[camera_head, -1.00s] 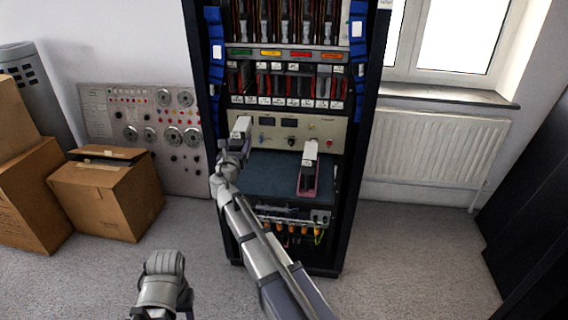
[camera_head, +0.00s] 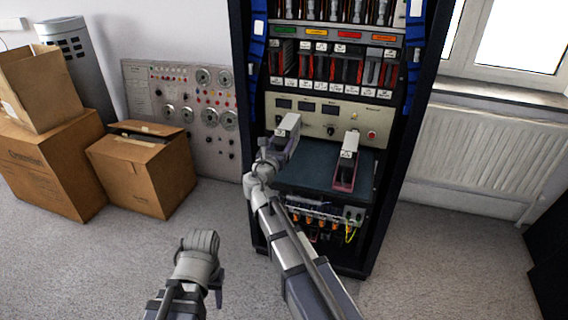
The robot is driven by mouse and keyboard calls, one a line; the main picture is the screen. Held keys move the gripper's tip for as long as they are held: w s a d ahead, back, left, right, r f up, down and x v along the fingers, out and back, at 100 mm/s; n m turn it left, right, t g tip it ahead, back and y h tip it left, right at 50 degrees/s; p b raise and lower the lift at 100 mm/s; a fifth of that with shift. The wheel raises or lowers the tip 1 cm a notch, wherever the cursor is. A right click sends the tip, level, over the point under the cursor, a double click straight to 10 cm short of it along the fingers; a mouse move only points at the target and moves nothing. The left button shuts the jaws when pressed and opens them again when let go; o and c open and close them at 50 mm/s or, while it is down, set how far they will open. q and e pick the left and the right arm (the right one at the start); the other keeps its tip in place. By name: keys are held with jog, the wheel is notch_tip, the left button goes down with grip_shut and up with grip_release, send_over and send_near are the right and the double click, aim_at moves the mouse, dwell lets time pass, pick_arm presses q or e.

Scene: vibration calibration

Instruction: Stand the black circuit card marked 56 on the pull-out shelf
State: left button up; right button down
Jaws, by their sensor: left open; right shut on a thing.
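The teal pull-out shelf (camera_head: 315,181) sticks out of the rack below a beige instrument panel. My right gripper (camera_head: 274,151) is over the left part of the shelf, shut on a card (camera_head: 288,127) with a pale top face. That card is upright; its marking is too small to read, and the gripper hides its lower part, so I cannot tell whether it touches the shelf. A second card (camera_head: 346,164), with a pale top and dark red body, stands at the shelf's right side. My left gripper (camera_head: 208,274) is open and empty, low over the floor in front of the rack.
The rack (camera_head: 404,130) holds rows of cards above the panel (camera_head: 318,118) and cabled connectors below the shelf. Cardboard boxes (camera_head: 140,175) and a grey dial panel (camera_head: 188,90) are at left, a radiator (camera_head: 470,155) at right. The carpet between is clear.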

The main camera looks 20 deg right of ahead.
jog(key=shift+f+b, duration=1.95)
jog(key=shift+f, duration=0.4)
jog(key=shift+f, duration=0.15)
jog(key=shift+c, duration=0.8)
grip_release()
jog(key=shift+s+r, duration=0.15)
jog(key=shift+r, duration=0.1)
jog(key=v, duration=1.1)
jog(key=shift+s+a, duration=0.25)
jog(key=shift+a, duration=0.05)
jog(key=shift+f, duration=0.1)
